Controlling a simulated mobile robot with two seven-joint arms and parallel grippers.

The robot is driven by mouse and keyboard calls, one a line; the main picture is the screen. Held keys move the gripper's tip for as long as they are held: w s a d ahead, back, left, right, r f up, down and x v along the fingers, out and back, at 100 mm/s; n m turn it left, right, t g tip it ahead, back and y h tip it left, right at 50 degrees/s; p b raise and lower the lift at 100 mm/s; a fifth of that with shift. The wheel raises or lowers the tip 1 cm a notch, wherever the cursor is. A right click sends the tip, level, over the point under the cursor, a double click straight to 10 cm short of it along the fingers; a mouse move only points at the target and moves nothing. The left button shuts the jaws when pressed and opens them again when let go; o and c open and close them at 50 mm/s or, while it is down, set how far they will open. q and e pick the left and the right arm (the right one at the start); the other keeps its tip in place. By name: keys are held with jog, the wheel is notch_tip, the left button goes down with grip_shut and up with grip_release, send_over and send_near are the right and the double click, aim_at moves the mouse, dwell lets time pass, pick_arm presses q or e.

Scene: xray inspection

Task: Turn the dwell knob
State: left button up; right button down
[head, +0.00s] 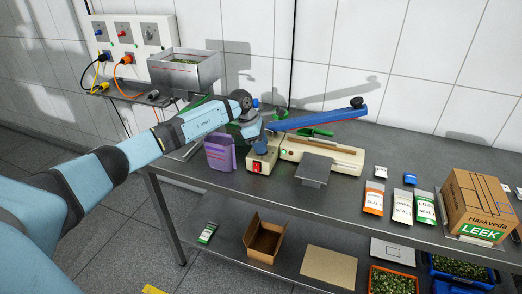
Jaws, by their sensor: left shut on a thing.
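The bench sealer (322,153) has a cream body, a raised blue lever (318,119) and a control box at its left end with a red switch (257,167). My left arm reaches in from the left, and my left gripper (261,145) points down onto the top of this control box. It is shut on the dwell knob, which is mostly hidden by the fingers. My right gripper is out of view.
A purple pouch (219,152) stands close left of the sealer. A metal hopper (184,70) is behind it. A grey plate (313,170) is in front. Seed packets (374,197) and a cardboard box (475,203) are at right. A lower shelf holds boxes.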

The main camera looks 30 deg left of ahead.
pick_arm(q)
jog(key=shift+m+b, duration=0.55)
jog(key=shift+m, duration=0.15)
jog(key=shift+m+g, duration=0.3)
jog(key=shift+g, duration=0.1)
jog(key=o, duration=0.9)
jog(key=v, duration=1.4)
jog(key=shift+a+f+b, duration=0.15)
jog(key=shift+b, duration=0.15)
